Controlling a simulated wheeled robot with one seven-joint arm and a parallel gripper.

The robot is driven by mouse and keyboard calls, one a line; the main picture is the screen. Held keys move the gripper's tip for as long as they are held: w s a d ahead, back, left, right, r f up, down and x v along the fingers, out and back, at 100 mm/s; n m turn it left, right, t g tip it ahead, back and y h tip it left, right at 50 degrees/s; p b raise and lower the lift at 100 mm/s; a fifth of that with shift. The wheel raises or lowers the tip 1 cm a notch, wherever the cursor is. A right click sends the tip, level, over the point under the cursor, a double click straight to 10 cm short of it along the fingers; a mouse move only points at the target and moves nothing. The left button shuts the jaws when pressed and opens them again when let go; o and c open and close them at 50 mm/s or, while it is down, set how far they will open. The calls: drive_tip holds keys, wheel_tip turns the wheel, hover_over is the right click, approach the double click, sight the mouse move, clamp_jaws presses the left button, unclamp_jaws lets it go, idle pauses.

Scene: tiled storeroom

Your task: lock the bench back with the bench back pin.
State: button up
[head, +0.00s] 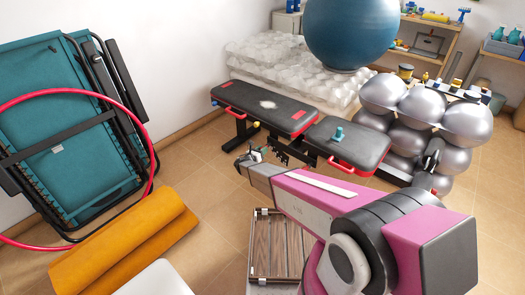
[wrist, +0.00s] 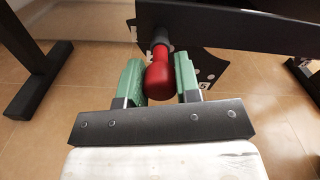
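The black bench has a long back pad (head: 255,98) and a shorter seat pad (head: 365,140), both lying about flat, with red handles. My gripper (head: 262,155) is low at the bench's near side. In the wrist view, my gripper's green fingers (wrist: 160,85) stand on both sides of the red knob of the bench back pin (wrist: 159,78), close against it. The pin's grey shank enters the dark bench frame (wrist: 235,20) behind it. Its tip is hidden, so I cannot tell how deep it sits. In the head view the pin is too small to make out.
A teal dumbbell (head: 338,134) stands on the seat pad. Silver balls (head: 465,125) are stacked at right, with a blue ball (head: 352,30) behind. A wooden crate (head: 277,245) and orange mat (head: 125,245) lie nearer. A folded teal table (head: 65,120) and pink hoop (head: 150,150) lean left.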

drive_tip(key=o, duration=0.4)
drive_tip(key=shift+s+a, duration=0.1)
drive_tip(key=v, duration=1)
drive_tip(key=shift+s+a, duration=0.2)
